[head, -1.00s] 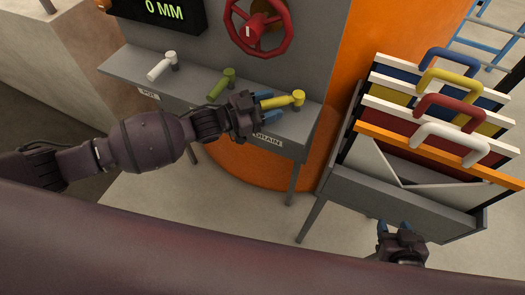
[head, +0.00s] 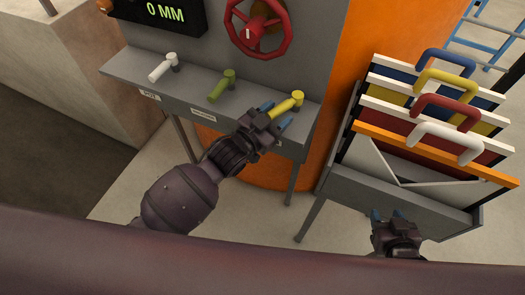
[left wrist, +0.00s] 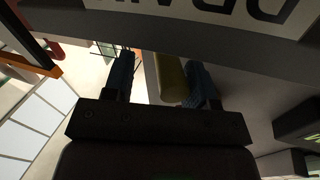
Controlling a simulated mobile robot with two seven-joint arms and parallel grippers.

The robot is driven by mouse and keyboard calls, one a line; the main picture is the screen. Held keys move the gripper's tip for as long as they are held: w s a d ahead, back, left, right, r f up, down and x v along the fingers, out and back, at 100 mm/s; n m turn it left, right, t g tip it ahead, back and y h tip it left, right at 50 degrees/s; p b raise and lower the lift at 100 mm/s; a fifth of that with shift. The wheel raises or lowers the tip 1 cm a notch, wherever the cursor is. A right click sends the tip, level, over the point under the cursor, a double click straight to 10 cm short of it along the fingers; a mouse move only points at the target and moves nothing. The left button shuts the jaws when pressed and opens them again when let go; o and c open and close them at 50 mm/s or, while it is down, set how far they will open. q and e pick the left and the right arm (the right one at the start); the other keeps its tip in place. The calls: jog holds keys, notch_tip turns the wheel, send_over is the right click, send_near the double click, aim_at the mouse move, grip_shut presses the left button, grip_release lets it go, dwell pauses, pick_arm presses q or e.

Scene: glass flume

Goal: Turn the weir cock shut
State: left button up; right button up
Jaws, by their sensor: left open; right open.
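Three lever cocks stand on a grey shelf (head: 130,75): white (head: 162,68), green (head: 221,86) and yellow (head: 288,104). All three levers point toward the lower left. I cannot read which label says weir; in the left wrist view the label (left wrist: 235,8) by the yellow cock is upside down, cut off, and seems to begin "DRA". My left gripper (head: 275,115) is open, its blue fingertips either side of the yellow lever, which shows between the fingers in the left wrist view (left wrist: 172,78). Contact cannot be told. My right gripper (head: 388,214) is open and empty, below the panel rack.
A red handwheel (head: 236,42) and a display (head: 163,14) reading 0 MM are on the grey panel behind the shelf. A grey rack (head: 345,197) of panels with coloured handles stands right, beyond an orange column (head: 348,45). Floor is clear in front of the shelf.

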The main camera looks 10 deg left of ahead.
pick_arm(q)
jog(key=shift+s+d+f+n+t+y+b, duration=0.1)
jog(key=shift+s+d+n+t+y+b, duration=0.15)
jog(key=shift+n+t+y, duration=0.15)
jog(key=shift+s+d+f+n+t+y+b, duration=0.1)
jog(key=shift+d+n+t+y+b, duration=0.15)
jog(key=shift+y, duration=0.25)
jog(key=shift+s+d+n+t+y+b, duration=0.2)
jog(key=shift+d+n+t+y+b, duration=0.2)
jog(key=shift+n+y+b, duration=0.5)
jog(key=shift+s+y, duration=0.15)
jog(key=shift+y, duration=0.15)
jog(key=v, duration=1)
jog(key=shift+s+p, duration=0.25)
jog(key=shift+p, duration=0.1)
pick_arm(e)
jog(key=shift+s+a+f, duration=0.1)
jog(key=shift+s+f, duration=0.05)
jog(key=shift+f, duration=0.6)
jog(key=shift+s+a+f, duration=0.1)
jog(key=shift+f, duration=0.6)
pick_arm(q)
jog(key=shift+r, duration=0.1)
jog(key=shift+c, duration=0.2)
